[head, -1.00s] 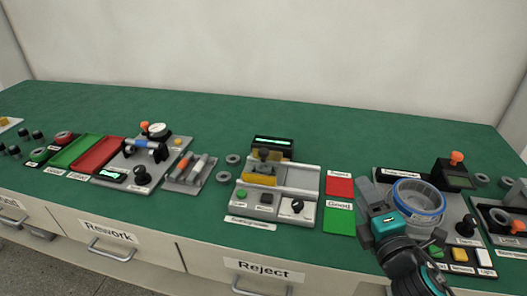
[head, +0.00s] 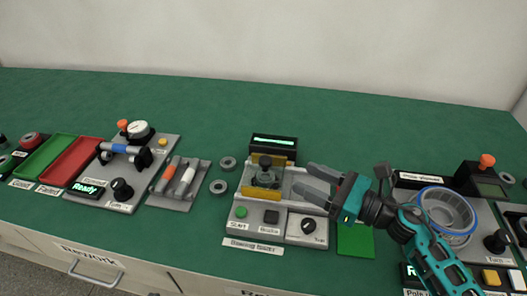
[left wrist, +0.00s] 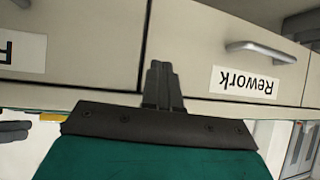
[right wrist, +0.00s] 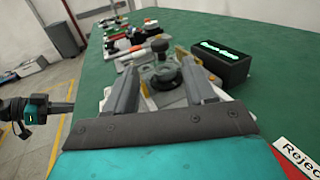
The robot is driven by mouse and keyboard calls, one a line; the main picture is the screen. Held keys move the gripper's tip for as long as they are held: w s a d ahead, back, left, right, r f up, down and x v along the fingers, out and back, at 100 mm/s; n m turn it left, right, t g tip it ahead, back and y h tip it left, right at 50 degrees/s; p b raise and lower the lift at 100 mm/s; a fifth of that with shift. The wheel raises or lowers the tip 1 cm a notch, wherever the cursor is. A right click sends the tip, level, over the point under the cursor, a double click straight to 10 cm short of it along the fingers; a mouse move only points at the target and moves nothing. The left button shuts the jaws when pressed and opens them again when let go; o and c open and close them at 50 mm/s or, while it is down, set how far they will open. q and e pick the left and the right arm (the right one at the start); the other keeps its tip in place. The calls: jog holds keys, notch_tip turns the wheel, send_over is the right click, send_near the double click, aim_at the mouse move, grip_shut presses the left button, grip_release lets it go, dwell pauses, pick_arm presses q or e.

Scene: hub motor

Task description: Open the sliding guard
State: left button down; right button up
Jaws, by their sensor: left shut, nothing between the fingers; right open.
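The station (head: 232,213) in the middle of the bench has yellow bars (head: 262,193) front and rear, a grey round part with a black knob (head: 265,162) between them, and pale rails to the right. I cannot tell which piece is the sliding guard. My right gripper (head: 303,180) is open and empty, pointing left over the station's right side. In the right wrist view the knob (right wrist: 159,46) shows beyond and between its fingers. My left gripper (left wrist: 160,82) is shut and empty before the drawer fronts; it is outside the head view.
A lit display box (head: 273,147) stands behind the station. Buttons and a dark rotary knob (head: 308,226) are at its front. A blue-rimmed bowl (head: 446,210) is at the right, loose rings (head: 228,163) at the left. The rear bench is clear.

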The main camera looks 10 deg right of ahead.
aim_at(271, 162)
jog(key=p+x, duration=0.1)
jog(key=x, duration=0.9)
jog(key=shift+w+a+p, duration=0.15)
jog(key=shift+a+p, duration=0.1)
jog(key=shift+p, duration=0.05)
jog(key=shift+w+a, duration=0.3)
grip_shut()
